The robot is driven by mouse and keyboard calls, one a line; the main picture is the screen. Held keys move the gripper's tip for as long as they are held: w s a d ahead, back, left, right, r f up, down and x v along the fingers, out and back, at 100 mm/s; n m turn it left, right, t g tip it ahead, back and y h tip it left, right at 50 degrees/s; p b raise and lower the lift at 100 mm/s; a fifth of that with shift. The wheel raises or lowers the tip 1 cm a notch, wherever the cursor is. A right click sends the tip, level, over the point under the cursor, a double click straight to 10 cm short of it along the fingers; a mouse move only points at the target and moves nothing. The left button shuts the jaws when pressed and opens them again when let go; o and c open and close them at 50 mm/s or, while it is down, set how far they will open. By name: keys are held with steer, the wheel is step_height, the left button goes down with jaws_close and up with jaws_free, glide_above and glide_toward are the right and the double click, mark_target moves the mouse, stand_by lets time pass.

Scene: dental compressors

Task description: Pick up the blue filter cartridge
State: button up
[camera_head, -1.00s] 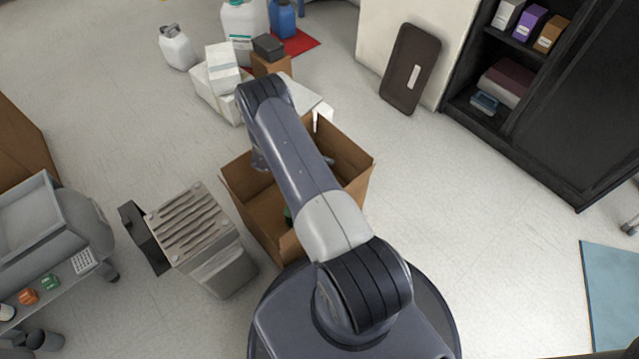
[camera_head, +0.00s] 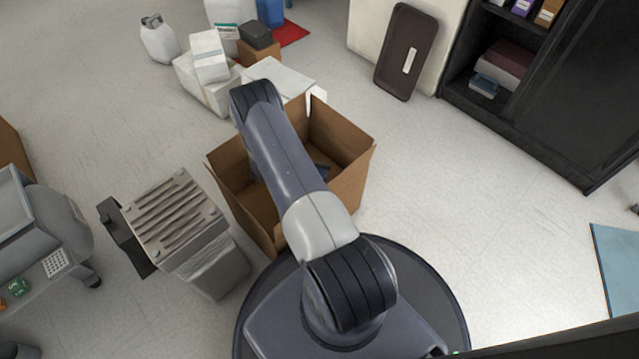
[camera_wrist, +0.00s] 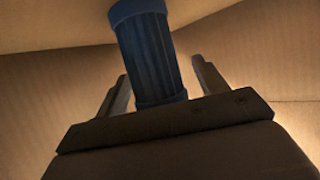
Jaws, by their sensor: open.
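The blue filter cartridge (camera_wrist: 150,52) is a ribbed blue cylinder with smooth bands at both ends. In the wrist view it stands slightly tilted at the top middle, inside a cardboard box (camera_head: 347,188). My gripper (camera_wrist: 160,68) is open, with one finger on each side of the cartridge. A gap shows on both sides, wider on the right. The lower end of the cartridge meets the edge of my gripper's body in the picture; I cannot tell whether they touch. In the head view my arm covers most of the box's inside and my gripper.
The box walls stand close around my gripper. A grey ribbed unit (camera_head: 175,222) stands left of the box. White boxes (camera_head: 280,82) and a white jug (camera_head: 160,40) are behind it. A black cabinet (camera_head: 560,95) is at the right. Floor right of the box is clear.

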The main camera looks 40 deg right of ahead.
steer(key=c, duration=1.1)
steer(key=shift+r, duration=0.15)
